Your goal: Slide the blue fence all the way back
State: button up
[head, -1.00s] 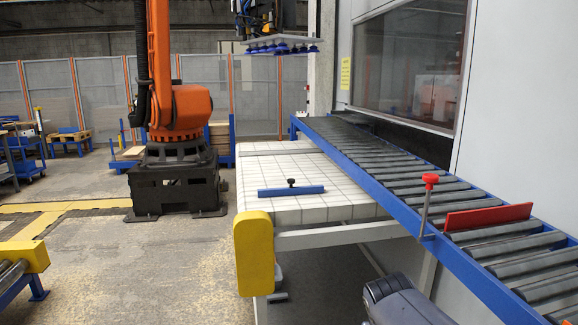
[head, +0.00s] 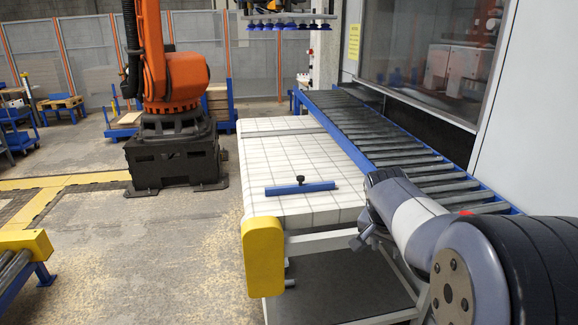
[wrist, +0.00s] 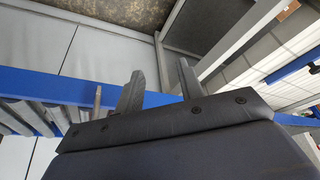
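The blue fence (head: 318,187) is a low bar with a black knob on top. It lies across the white gridded table (head: 290,150), near the table's front end. Part of a blue bar, seemingly the fence (wrist: 291,68), shows at the right edge of the wrist view. My gripper (head: 362,235) is beside the table's front right corner, to the right of the fence and apart from it. In the wrist view my gripper (wrist: 159,84) has its two fingers apart with nothing between them.
The roller conveyor (head: 375,128) with its blue rail runs along the table's right side; the rail (wrist: 165,100) passes below my fingers in the wrist view. A yellow end block (head: 264,256) is at the table's front left. The table behind the fence is clear.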

aim_at(301, 188)
jog(key=i+j, duration=0.2)
jog(key=i, duration=0.35)
jog(key=i+j+u, duration=0.1)
jog(key=i, duration=0.5)
jog(key=i+j, duration=0.2)
jog(key=i, duration=0.4)
